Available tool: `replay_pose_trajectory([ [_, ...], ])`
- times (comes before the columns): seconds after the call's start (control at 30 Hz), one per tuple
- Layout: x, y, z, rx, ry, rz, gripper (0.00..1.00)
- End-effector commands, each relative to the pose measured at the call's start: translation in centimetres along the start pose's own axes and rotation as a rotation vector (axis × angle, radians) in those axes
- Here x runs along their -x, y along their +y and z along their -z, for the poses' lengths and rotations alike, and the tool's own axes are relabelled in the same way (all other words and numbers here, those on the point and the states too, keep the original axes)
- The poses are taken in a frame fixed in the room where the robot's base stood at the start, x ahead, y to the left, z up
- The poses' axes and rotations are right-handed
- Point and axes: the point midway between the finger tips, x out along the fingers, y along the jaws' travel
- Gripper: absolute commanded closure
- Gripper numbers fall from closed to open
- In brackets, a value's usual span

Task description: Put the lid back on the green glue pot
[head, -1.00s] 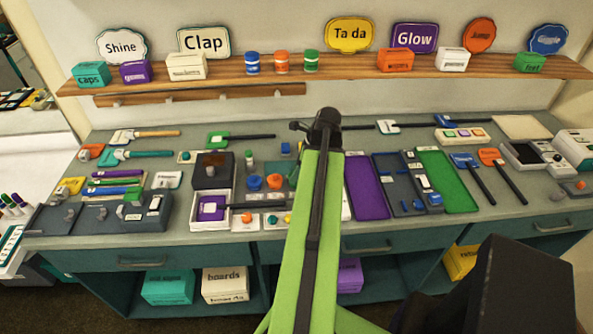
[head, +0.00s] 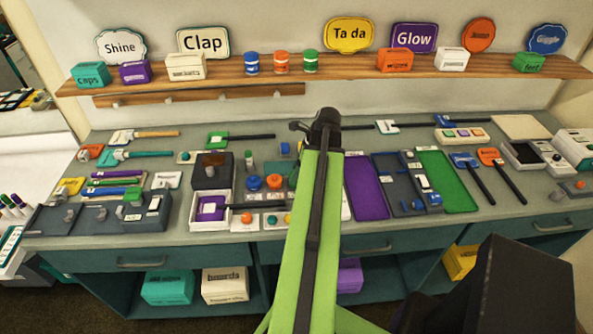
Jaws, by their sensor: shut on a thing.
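My arm rises through the middle of the head view and ends in a dark joint above the bench. My gripper does not show; it is hidden behind the arm, along with whatever it may hold. On the bench just left of the arm are a round blue pot or cap (head: 255,183) and an orange one (head: 274,182). A green patch beside them is partly covered by my arm, and I cannot tell whether it is the green glue pot. A green jar with a pale label (head: 311,62) stands upright on the wall shelf. I cannot make out a loose lid.
The bench (head: 400,233) is crowded. A dark box (head: 211,168) stands left of the pots, a purple tray (head: 367,188) and a green tray (head: 446,182) right of the arm. A blue jar (head: 252,63) and an orange jar (head: 281,63) stand on the shelf (head: 340,72).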

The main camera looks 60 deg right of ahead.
Motion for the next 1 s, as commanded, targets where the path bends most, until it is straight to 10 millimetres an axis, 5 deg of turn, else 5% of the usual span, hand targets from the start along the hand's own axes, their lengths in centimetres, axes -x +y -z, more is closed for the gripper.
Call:
replay_pose_trajectory([
  [0.87,-0.31,0.02,0.06,0.001,0.000,0.000,0.88],
  [0.9,-0.31,0.02,0.06,0.001,0.000,0.000,0.47],
  [1.0,-0.31,0.02,0.06,0.001,0.000,0.000,0.33],
])
